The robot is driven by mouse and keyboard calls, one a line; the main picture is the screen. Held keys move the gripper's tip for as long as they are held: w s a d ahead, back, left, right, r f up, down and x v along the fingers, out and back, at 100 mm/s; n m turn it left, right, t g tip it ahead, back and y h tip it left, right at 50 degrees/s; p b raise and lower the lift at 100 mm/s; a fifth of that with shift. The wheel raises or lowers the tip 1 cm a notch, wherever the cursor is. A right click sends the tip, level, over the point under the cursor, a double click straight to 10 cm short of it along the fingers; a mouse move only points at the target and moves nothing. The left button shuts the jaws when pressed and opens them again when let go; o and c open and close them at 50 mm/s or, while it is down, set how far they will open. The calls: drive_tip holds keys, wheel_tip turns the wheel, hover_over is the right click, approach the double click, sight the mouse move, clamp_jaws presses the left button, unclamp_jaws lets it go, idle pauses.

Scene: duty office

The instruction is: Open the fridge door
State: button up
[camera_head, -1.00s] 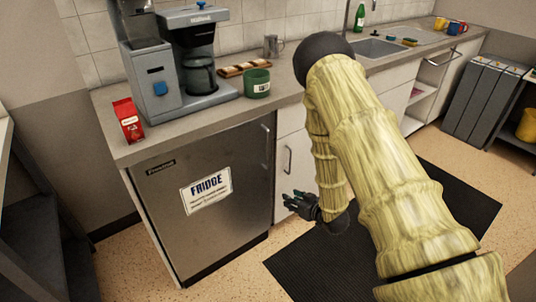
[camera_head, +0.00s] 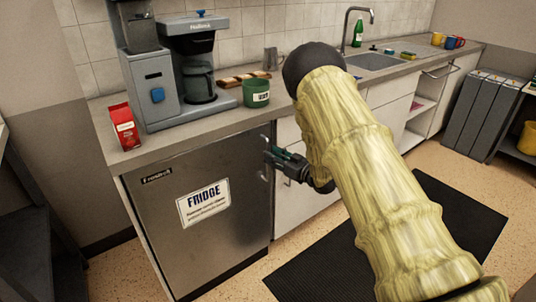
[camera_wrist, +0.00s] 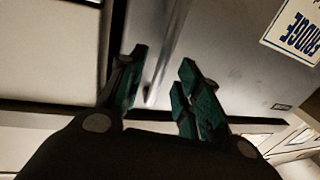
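The fridge (camera_head: 160,235) is a grey metal door under the counter with a FRIDGE sign (camera_head: 204,203); the door is closed. Its upright handle (camera_head: 265,172) is near the door's right edge, partly hidden by my gripper (camera_head: 268,157). In the wrist view, my gripper (camera_wrist: 162,85) has its two green-padded fingers apart. The handle (camera_wrist: 158,62) shows as a grey bar between them, nearer the left finger. I cannot tell whether either finger touches it. The sign (camera_wrist: 293,28) is at the top right there.
The counter above holds a coffee machine (camera_head: 158,85), a red packet (camera_head: 124,128) and a green mug (camera_head: 256,93). White cabinets (camera_head: 288,212) stand right of the fridge. A dark mat (camera_head: 330,262) lies on the floor; the floor before the fridge is clear.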

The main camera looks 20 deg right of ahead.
drive_tip(key=shift+x, duration=1.6)
drive_tip(key=shift+c, duration=0.4)
clamp_jaws()
